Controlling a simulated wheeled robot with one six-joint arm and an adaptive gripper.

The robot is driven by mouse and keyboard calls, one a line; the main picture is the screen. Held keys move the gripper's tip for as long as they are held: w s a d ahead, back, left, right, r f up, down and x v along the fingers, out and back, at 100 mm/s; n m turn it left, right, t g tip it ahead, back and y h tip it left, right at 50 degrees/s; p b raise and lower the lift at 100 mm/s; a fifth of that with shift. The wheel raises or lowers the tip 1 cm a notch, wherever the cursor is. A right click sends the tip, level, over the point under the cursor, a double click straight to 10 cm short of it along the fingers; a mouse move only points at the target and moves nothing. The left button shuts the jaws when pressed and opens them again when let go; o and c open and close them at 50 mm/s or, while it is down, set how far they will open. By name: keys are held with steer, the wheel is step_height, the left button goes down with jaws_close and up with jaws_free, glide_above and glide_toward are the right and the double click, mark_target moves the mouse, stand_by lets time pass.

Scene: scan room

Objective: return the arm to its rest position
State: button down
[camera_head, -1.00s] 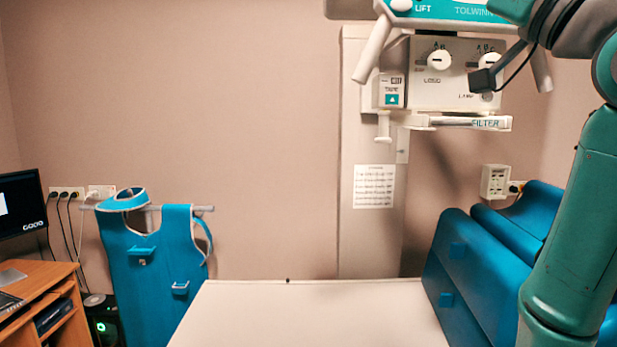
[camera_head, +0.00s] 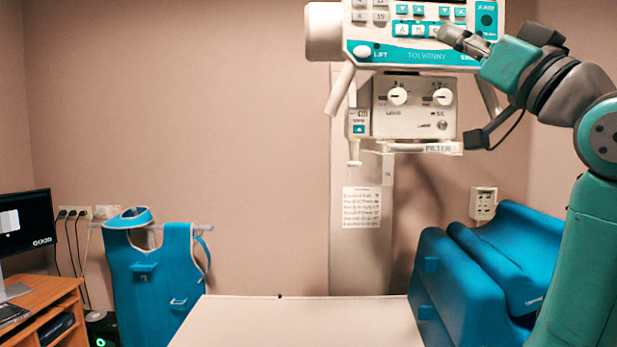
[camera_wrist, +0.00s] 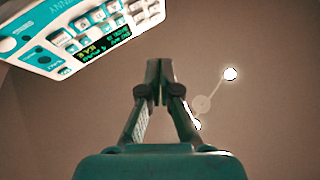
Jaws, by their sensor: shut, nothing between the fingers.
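My gripper (camera_head: 464,41) is raised at the upper right in the head view, at the end of my bent teal arm. It appears in front of the button panel of the X-ray unit (camera_head: 420,62); whether it touches the panel cannot be told there. In the wrist view my gripper (camera_wrist: 160,82) has its fingertips together with nothing between them. It points up past the lit panel (camera_wrist: 92,35), which lies to the upper left with a visible gap. The wall or ceiling fills the background.
The pale table (camera_head: 290,320) below is bare. Blue cushions (camera_head: 480,270) stand at its right, close to my arm. A blue apron (camera_head: 150,265) hangs at the left by a desk (camera_head: 45,310) with a monitor (camera_head: 25,235). A lamp (camera_wrist: 230,74) shows in the wrist view.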

steer(key=w+d+f+m+t+h, duration=0.1)
steer(key=w+f+m+h, duration=0.25)
steer(key=f, duration=1.05)
steer(key=w+d+f+m+h, duration=0.25)
steer(key=w+f+h, duration=0.2)
steer(key=f, duration=1.05)
steer(key=s+a+f+m+g+h, duration=0.1)
steer(key=s+f+m+h, duration=0.15)
steer(key=f, duration=1.15)
steer(key=s+f+m+g+h, duration=0.1)
steer(key=s+f, duration=0.3)
steer(key=f, duration=0.9)
steer(key=s+a+f+n+g+h, duration=0.1)
steer(key=s+a+f+g, duration=0.15)
steer(key=s+f, duration=1.75)
steer(key=s+a+f+n+g, duration=0.1)
steer(key=s+n+g, duration=0.2)
steer(key=s, duration=2.1)
steer(key=shift+s+f, duration=0.2)
steer(key=shift+s, duration=0.2)
